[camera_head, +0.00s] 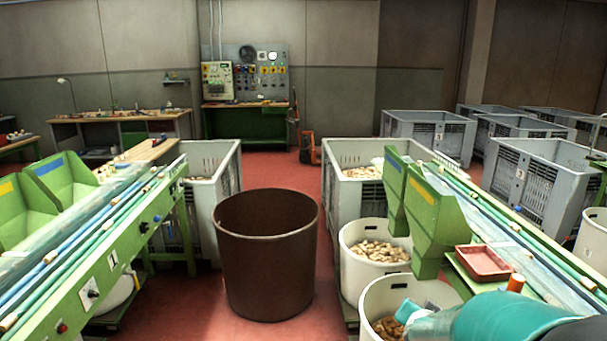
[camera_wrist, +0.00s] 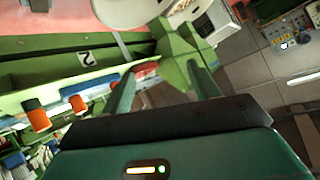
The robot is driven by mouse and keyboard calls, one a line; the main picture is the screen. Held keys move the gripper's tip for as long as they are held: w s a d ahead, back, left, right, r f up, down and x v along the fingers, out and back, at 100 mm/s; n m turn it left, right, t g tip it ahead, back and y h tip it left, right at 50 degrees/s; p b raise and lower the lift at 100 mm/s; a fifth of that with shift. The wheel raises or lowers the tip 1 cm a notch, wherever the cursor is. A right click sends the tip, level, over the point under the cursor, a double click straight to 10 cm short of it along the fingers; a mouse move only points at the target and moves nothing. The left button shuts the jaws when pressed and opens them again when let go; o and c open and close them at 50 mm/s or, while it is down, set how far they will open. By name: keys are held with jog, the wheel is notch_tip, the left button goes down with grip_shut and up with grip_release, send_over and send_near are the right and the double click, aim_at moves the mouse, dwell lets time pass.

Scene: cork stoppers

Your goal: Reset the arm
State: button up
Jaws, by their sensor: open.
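My gripper (camera_wrist: 160,78) shows in the wrist view, its two fingers spread apart with nothing between them. Its dark green body fills the bottom of that view. The wrist view is tilted. In the head view a teal rounded part of my arm (camera_head: 520,318) reaches in at the lower right, over the right conveyor's near end. I cannot make out the gripper's fingers in the head view.
A brown barrel (camera_head: 266,280) stands mid-floor between the left conveyor (camera_head: 110,262) and the right conveyor (camera_head: 500,215). White bins (camera_head: 345,245) of corks and a red tray (camera_head: 483,263) are on the right. Grey crates (camera_head: 430,135) stand behind. Red floor is open around the barrel.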

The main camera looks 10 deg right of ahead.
jog(key=s+a+r+n+y, duration=0.2)
jog(key=a+r+n+y, duration=0.1)
jog(key=a, duration=0.5)
jog(key=s+a+r+n+y, duration=0.2)
jog(key=a+r+n+y, duration=0.15)
jog(key=a, duration=0.45)
jog(key=s+a+r+n+g, duration=0.1)
jog(key=s+a+n+g, duration=0.1)
jog(key=s, duration=0.5)
jog(key=s+a+r+n+g, duration=0.2)
jog(key=s+a, duration=0.2)
jog(key=s, duration=0.2)
jog(key=shift+s+a+r, duration=0.25)
jog(key=shift+s+a, duration=0.15)
jog(key=c, duration=0.5)
jog(key=shift+d, duration=0.15)
